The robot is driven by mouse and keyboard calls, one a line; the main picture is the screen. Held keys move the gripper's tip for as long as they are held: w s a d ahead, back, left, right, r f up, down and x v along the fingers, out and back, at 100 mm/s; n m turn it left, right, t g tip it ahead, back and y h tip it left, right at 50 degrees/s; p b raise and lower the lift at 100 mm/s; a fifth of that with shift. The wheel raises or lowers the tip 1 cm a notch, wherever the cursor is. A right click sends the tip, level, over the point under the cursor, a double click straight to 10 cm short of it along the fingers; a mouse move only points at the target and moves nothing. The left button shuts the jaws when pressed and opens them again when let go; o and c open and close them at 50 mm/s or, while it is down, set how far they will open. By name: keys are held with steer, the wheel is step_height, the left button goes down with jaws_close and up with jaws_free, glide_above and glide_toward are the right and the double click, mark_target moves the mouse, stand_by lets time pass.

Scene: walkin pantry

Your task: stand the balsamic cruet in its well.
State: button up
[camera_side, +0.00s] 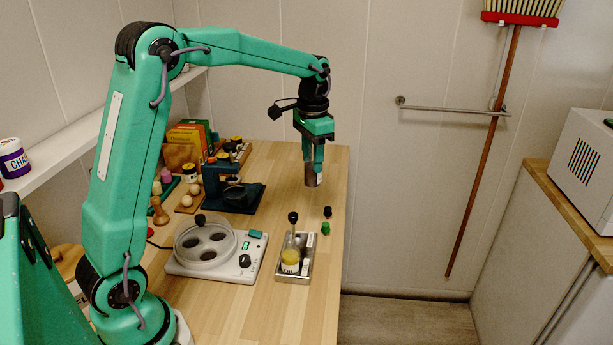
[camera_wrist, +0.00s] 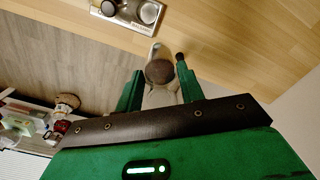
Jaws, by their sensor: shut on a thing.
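My gripper (camera_side: 313,163) is shut on the balsamic cruet (camera_side: 312,179), a small dark grey-brown cylinder held roughly upright, high above the far right part of the wooden counter. In the wrist view the cruet (camera_wrist: 160,73) shows between the two green fingers, with a round dark end and a paler body. The metal caddy (camera_side: 293,278) stands apart from it, nearer the side camera. The caddy holds a yellow-topped cruet (camera_side: 290,258) and has an upright handle with a black knob (camera_side: 293,217). The caddy (camera_wrist: 148,24) also shows at the top of the wrist view.
A white appliance with a clear round lid (camera_side: 205,243) is left of the caddy. A dark teal stand (camera_side: 225,190) is farther back. The counter's right edge is close.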

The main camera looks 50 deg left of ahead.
mark_target(297, 219)
steer(key=s+d+r+n, duration=0.1)
steer(key=s+r+n, duration=0.1)
steer(key=s, duration=0.3)
steer(key=shift+s+r, duration=0.3)
steer(key=shift+r, duration=0.2)
steer(key=shift+f, duration=0.15)
step_height(297, 219, down, 18)
steer(key=shift+r, duration=0.1)
stand_by(0.5)
stand_by(0.3)
steer(key=o, duration=1.1)
steer(key=shift+c, duration=0.2)
